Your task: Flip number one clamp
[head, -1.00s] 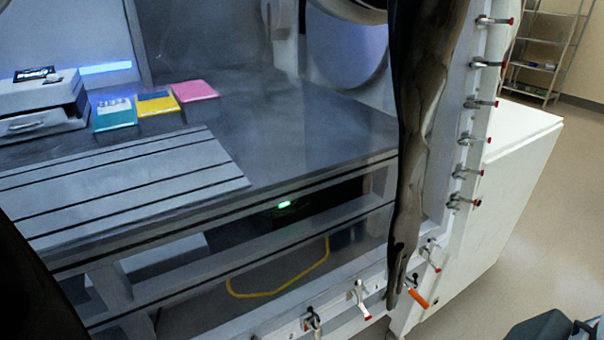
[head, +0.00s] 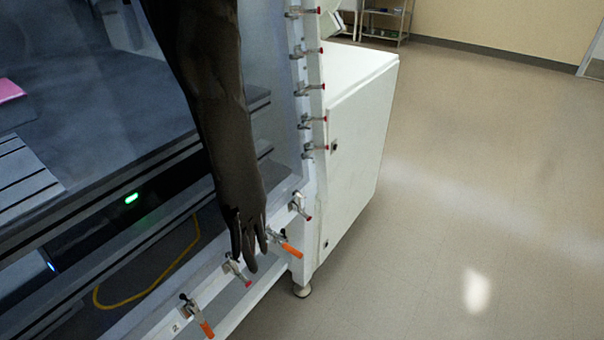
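Several toggle clamps line the lower front edge of the glovebox. One has a red tip near the corner (head: 299,206), one has an orange handle (head: 290,249), one has a red tip (head: 238,272), and one has an orange handle at the bottom (head: 203,325). A small label (head: 174,328) sits beside the last one but is too small to read, so I cannot tell which clamp is number one. A dark glove (head: 232,150) hangs in front of the window, its fingers close to the middle clamps. Neither of my grippers is in view.
More red-tipped clamps (head: 310,85) run up the glovebox's right side. A white cabinet (head: 355,130) stands beside it on a small foot. The floor (head: 480,200) to the right is open. A wire shelf (head: 385,20) stands far back.

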